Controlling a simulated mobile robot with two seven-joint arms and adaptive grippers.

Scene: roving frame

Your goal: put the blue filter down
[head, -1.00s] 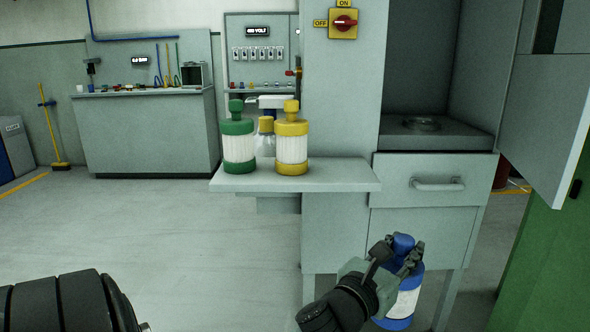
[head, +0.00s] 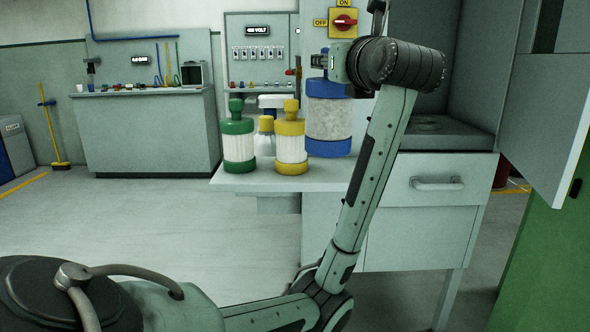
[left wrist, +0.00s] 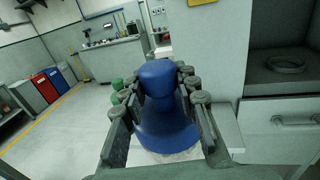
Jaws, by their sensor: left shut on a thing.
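The blue filter (head: 328,118), with a blue cap and base and a pale grey body, is upright in my left gripper (head: 334,68). It appears above the right part of the pale shelf (head: 245,182), its base apparently clear of the top. In the left wrist view the fingers (left wrist: 160,98) flank the blue neck of the filter (left wrist: 165,125). A green filter (head: 238,147) and a yellow filter (head: 290,148) stand on the shelf to the left. My right gripper is out of view.
A white bottle with a yellow cap (head: 265,140) stands between the green and yellow filters. A cabinet with a drawer (head: 436,184) and an open door (head: 545,125) is at right. A red rotary switch (head: 344,21) is on the panel above.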

